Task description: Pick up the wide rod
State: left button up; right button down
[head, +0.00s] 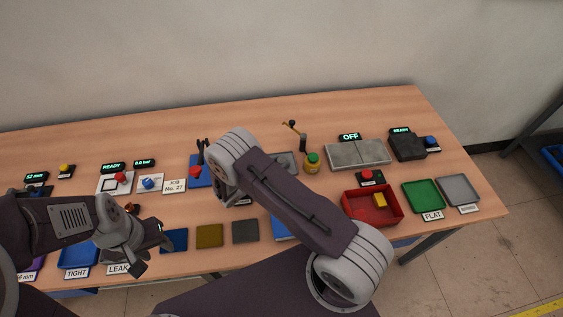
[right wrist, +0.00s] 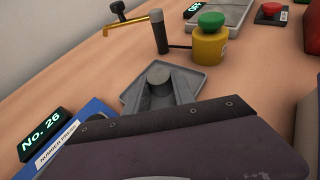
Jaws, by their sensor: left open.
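A dark grey upright cylinder, which looks like the wide rod (right wrist: 159,74), stands over a shallow grey tray (right wrist: 205,77) in the right wrist view. The two grey fingers of my right gripper (right wrist: 160,90) reach along either side of it. I cannot tell whether they press on it or stand slightly apart. In the head view my right arm hides the rod and the right gripper; part of the tray shows (head: 288,157). My left gripper (head: 158,252) is open and empty over the front left of the table, far from the rod.
A red bin (head: 372,219) holds a yellow block (head: 380,200).

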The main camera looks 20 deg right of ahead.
aim_at(279, 162)
jog(key=shift+r, duration=0.6)
notch_tip(279, 162, up, 3)
jog(key=s+d+r, duration=0.6)
jog(key=s+d, duration=0.2)
jog(key=shift+d+r+b, duration=0.2)
jog(key=shift+r+b, duration=0.1)
jog(key=shift+r, duration=0.1)
